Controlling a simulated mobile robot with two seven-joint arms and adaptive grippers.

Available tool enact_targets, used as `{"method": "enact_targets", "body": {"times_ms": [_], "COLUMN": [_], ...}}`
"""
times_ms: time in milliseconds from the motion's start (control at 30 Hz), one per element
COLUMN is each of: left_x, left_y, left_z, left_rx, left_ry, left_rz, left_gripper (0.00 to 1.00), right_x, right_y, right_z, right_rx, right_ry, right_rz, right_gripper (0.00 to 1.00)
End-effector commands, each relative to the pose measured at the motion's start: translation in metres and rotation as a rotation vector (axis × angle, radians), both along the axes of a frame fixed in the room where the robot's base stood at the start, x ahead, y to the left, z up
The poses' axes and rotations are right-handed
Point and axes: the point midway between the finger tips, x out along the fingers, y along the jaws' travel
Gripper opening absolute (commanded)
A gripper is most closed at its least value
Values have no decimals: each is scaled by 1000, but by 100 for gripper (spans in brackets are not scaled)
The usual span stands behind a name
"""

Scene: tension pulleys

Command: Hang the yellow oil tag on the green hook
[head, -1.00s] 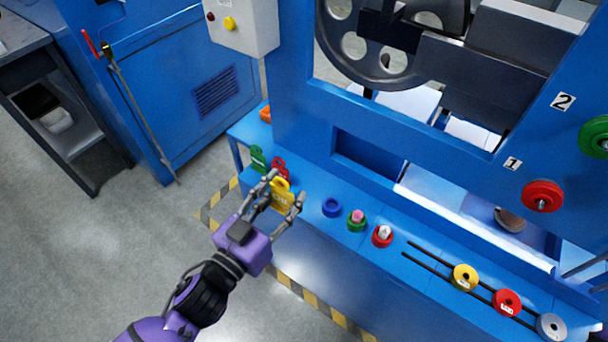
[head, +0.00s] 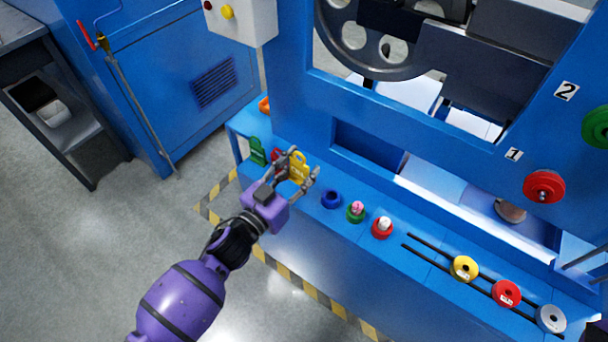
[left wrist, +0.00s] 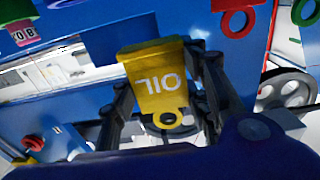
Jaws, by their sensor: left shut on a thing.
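The yellow oil tag (head: 298,167) is upright between the fingers of my left gripper (head: 298,178), above the blue ledge. In the left wrist view the tag (left wrist: 160,80) shows its OIL lettering upside down, with its holed end between the fingers (left wrist: 168,115). My left gripper is shut on it. I cannot pick out a green hook for certain. A green round fitting (head: 599,127) is on the machine front beside label 2, at the far right edge.
A green tag (head: 257,150) and a partly hidden red tag (head: 276,155) stand behind the gripper. A blue ring (head: 331,199), small green and red holders, and several discs (head: 507,293) line the ledge. A red round fitting (head: 544,187) is beside label 1.

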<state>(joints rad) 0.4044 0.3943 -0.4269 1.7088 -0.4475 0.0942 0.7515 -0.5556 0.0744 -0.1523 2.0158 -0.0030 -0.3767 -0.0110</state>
Motion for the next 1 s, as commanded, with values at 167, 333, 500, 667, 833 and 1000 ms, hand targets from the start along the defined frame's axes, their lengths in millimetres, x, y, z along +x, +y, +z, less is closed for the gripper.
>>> {"method": "enact_targets", "body": {"times_ms": [167, 333, 500, 667, 833, 1000], "left_x": [21, 29, 38, 39, 38, 38], "left_y": [-6, -8, -11, -10, -10, -10], "left_z": [-34, -43, -67, -79, -80, -83], "left_rx": [-2, 0, -2, -1, 0, 0], "left_ry": [10, 6, 11, 7, 5, 6], "left_rz": [2, 1, 2, 2, 1, 1], "left_gripper": [16, 16, 16, 16, 16, 16], "right_x": [-3, 0, -1, 1, 2, 1], "right_y": [0, 0, 0, 0, 0, 0], "right_z": [-8, -8, -15, -14, -13, -16], "right_rx": [-1, -2, -3, -3, -3, -3], "right_ry": [7, 1, 6, 3, 1, 3], "right_rz": [3, 5, 7, 7, 8, 7], "right_gripper": [0, 0, 0, 0, 0, 0]}}
